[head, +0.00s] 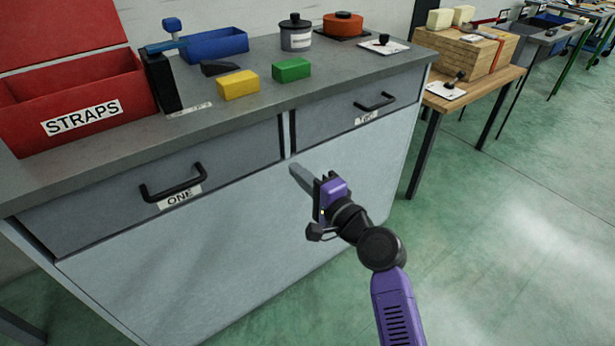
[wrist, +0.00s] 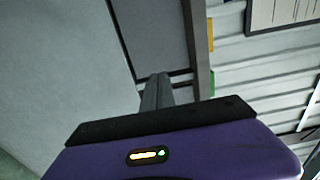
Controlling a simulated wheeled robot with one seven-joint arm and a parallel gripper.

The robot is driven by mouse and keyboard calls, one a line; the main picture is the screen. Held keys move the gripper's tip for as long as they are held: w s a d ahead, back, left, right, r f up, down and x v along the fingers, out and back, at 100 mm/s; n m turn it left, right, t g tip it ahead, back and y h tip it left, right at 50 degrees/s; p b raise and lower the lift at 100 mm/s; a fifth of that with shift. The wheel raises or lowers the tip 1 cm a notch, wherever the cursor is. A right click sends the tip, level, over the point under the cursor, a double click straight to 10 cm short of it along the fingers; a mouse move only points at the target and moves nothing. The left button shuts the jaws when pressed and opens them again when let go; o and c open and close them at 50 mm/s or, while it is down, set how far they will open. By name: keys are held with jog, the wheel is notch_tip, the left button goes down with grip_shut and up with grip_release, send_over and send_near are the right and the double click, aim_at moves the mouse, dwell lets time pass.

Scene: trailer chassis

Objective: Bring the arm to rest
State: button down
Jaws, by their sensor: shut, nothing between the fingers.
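My gripper (head: 292,168) is in front of the grey cabinet (head: 240,225), below the gap between its two drawers. Its grey fingers are together with nothing between them, and they point up and left toward the cabinet front. In the wrist view my gripper (wrist: 158,78) shows the fingers closed side by side, with the cabinet front behind them. My purple and black arm reaches up from the lower right. I cannot tell the exact distance from the fingertips to the cabinet.
The drawer labelled ONE (head: 172,190) and the right drawer (head: 355,105) look shut; their handles stick out. On top are a red STRAPS bin (head: 80,108), a yellow block (head: 238,84), a green block (head: 291,70) and a canister (head: 296,35). Green floor (head: 500,250) at right is clear.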

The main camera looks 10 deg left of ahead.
jog(key=shift+v, duration=1.45)
